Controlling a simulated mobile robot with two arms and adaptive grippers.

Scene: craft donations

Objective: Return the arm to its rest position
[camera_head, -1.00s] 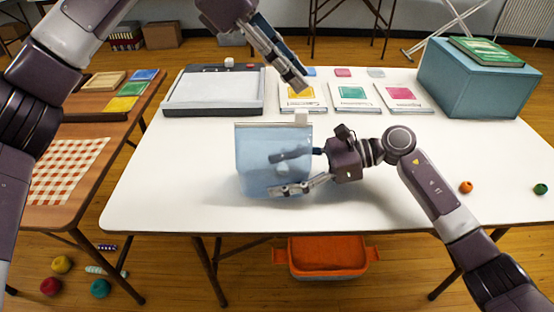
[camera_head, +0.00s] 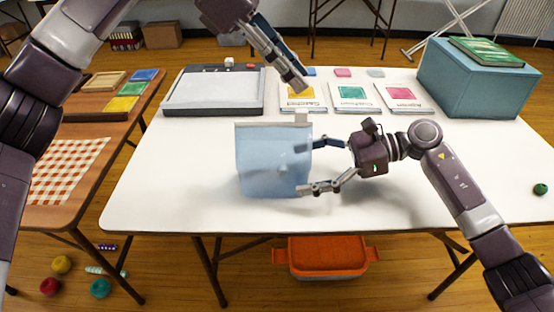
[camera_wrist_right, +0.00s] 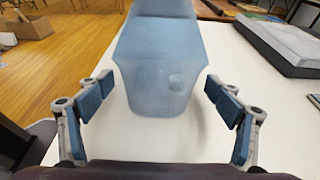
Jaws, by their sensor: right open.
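A translucent blue pouch (camera_head: 262,165) with a white top strip stands upright at the middle of the white table; it also shows in the right wrist view (camera_wrist_right: 160,65). My right gripper (camera_head: 305,168) is open at its right edge. The far fingertip shows through the pouch and the near one is in front. In the wrist view, my right gripper (camera_wrist_right: 165,95) has its fingers apart on either side of the pouch's near end, with gaps visible. My left gripper (camera_head: 297,82) hangs above the back of the table; whether its fingers are apart is unclear.
A grey tray-like device (camera_head: 213,92) and several cards (camera_head: 352,95) lie at the back. A teal box (camera_head: 470,85) stands back right. A green ball (camera_head: 540,189) is at the right edge. The front table area is clear; an orange bin (camera_head: 328,257) sits below.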

